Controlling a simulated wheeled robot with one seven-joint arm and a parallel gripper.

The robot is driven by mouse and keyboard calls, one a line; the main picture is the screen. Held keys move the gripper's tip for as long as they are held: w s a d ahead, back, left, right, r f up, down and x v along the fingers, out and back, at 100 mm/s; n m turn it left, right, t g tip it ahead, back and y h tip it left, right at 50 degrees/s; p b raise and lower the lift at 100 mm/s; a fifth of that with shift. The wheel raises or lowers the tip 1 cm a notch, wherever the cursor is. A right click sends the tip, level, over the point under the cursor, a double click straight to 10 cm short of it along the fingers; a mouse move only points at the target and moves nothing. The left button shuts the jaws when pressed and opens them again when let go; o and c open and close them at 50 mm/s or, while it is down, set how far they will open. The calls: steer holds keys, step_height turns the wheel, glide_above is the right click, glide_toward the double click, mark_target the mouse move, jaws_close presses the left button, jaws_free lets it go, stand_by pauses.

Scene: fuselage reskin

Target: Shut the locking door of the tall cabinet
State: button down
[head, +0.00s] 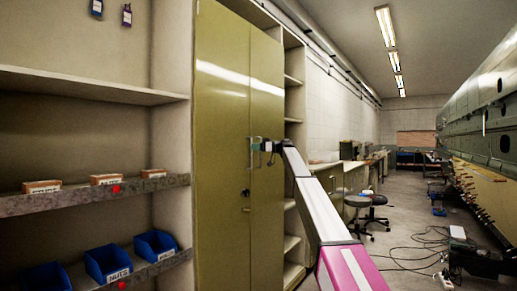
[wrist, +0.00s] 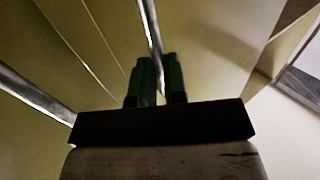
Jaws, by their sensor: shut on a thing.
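The tall cabinet (head: 222,100) has two olive-yellow door leaves and stands left of centre in the head view. The right leaf (head: 268,105) and the left leaf meet at a vertical seam and look flush or nearly so; a small gap cannot be told. A dark lock (head: 245,192) sits near the seam. My gripper (head: 256,146) is at the seam, above the lock. In the wrist view its green fingers (wrist: 158,80) are closed around a slim metal bar (wrist: 151,28), seemingly a door handle. The gripped part is hidden between the fingers.
Open shelves with blue bins (head: 108,262) and small boxes (head: 108,179) stand to the left. Narrow open shelving (head: 293,130) adjoins the cabinet's right side. Stools (head: 374,200) and floor cables (head: 420,248) lie farther right. A second metal bar (wrist: 38,102) shows in the wrist view.

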steer(key=shift+w+a+r+t, duration=0.1)
steer(key=shift+w+a+t, duration=0.05)
steer(key=shift+w+a, duration=0.35)
steer(key=shift+w+a+r+t, duration=0.15)
steer(key=shift+w+a, duration=0.1)
steer(key=shift+w, duration=0.3)
steer(key=shift+f, duration=0.1)
steer(key=c, duration=1.2)
jaws_free()
steer(key=shift+w+a+f, duration=0.1)
steer(key=shift+w, duration=0.05)
steer(key=shift+o, duration=0.2)
steer(key=d, duration=1.1)
steer(key=shift+s+d, duration=0.15)
steer(key=shift+s, duration=0.15)
